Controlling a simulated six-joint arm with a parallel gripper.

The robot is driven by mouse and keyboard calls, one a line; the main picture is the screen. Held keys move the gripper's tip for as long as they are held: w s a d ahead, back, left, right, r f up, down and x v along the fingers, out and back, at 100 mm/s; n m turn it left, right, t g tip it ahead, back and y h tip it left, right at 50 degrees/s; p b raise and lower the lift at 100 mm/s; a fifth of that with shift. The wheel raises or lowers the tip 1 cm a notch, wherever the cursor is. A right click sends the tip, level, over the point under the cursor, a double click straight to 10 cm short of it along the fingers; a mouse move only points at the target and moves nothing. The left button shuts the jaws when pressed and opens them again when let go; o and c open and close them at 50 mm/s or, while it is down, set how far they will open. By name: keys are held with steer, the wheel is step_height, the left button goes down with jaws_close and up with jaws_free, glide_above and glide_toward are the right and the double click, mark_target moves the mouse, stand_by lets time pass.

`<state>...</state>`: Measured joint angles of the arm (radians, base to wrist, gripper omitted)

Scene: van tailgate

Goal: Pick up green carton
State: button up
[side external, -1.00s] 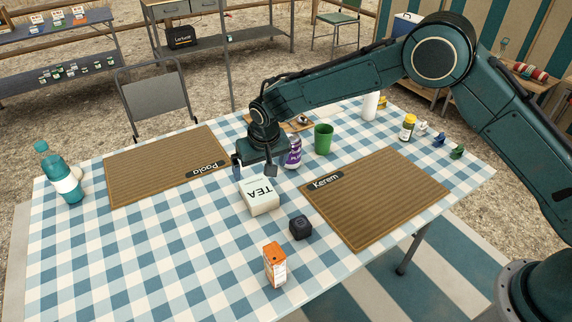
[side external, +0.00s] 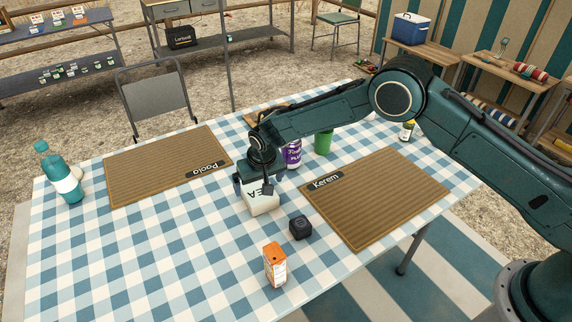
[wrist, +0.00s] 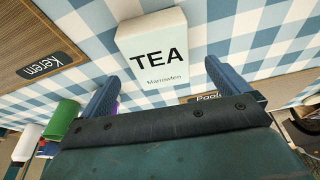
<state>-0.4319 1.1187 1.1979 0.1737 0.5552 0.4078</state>
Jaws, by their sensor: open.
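I see no carton that is clearly green. A white box marked TEA (side external: 263,205) stands on the checked tablecloth. My gripper (side external: 253,187) is open and low over the back of this box, partly hiding its lettering. In the wrist view the TEA box (wrist: 158,38) lies ahead of my gripper (wrist: 163,75), roughly between the two blue fingertips. I cannot tell whether they touch it. An orange and white carton (side external: 275,266) stands nearer the front edge. A green cup (side external: 323,142) stands behind and right of my gripper.
A dark cube (side external: 300,227) sits right of the TEA box. A purple can (side external: 292,154) stands close behind my gripper. The Paola mat (side external: 150,170) and Kerem mat (side external: 375,205) are bare. A teal bottle (side external: 66,175) stands far left. The front left cloth is clear.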

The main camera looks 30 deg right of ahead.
mark_target(259, 190)
steer(key=shift+f, duration=0.1)
steer(key=shift+x, duration=2.5)
steer(key=shift+d, duration=0.1)
steer(key=shift+c, duration=0.4)
steer(key=c, duration=0.9)
